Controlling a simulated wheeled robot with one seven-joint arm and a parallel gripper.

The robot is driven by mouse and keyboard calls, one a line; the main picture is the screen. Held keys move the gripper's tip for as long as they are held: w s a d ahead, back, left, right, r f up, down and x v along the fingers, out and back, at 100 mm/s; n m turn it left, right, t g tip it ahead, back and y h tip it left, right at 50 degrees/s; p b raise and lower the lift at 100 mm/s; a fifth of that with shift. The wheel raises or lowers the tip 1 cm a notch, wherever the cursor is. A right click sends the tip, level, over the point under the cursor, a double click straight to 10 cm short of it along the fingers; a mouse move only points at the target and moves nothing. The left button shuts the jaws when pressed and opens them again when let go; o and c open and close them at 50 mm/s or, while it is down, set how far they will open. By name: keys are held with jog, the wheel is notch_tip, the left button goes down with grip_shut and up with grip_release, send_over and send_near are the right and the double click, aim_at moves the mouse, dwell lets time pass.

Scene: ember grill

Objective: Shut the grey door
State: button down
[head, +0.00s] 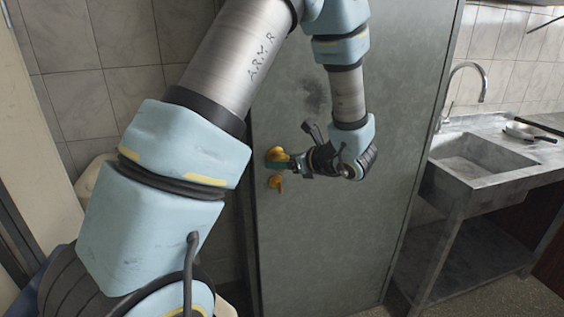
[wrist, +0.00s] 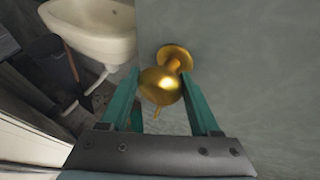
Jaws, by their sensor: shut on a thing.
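The grey door (head: 340,230) stands upright in front of me in the head view, and its surface also fills the right of the wrist view (wrist: 260,60). A brass knob (wrist: 161,85) sticks out from it on a round plate, with a smaller brass piece (head: 275,182) below. My gripper (head: 283,163) is at the knob, near the door's left edge. In the wrist view its green fingers (wrist: 162,90) lie on either side of the knob, shut on it. The door's left edge shows beside the knob, with a room visible past it.
A metal sink (head: 480,155) with a tap stands right of the door. A pale door or panel (head: 35,130) is at the far left.

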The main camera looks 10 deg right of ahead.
aim_at(278, 151)
jog(key=shift+d, duration=0.1)
jog(key=shift+m+h, duration=0.4)
jog(key=shift+h, duration=0.2)
jog(key=w+b, duration=0.1)
jog(key=w, duration=0.1)
jog(key=w+a+b, duration=0.1)
jog(key=w, duration=0.1)
jog(key=shift+w+f, duration=0.1)
jog(key=shift+w, duration=0.25)
jog(key=shift+w+a+r+t, duration=0.15)
jog(key=shift+w+r+t, duration=0.15)
jog(key=shift+w+t, duration=0.1)
jog(key=shift+c, duration=0.8)
grip_release()
jog(key=shift+s+d+r, duration=0.1)
jog(key=shift+s+d, duration=0.15)
jog(key=b+v, duration=0.2)
jog(key=v, duration=0.8)
jog(key=shift+s+a+b, duration=0.2)
jog(key=shift+s+b, duration=0.05)
jog(key=shift+b, duration=0.1)
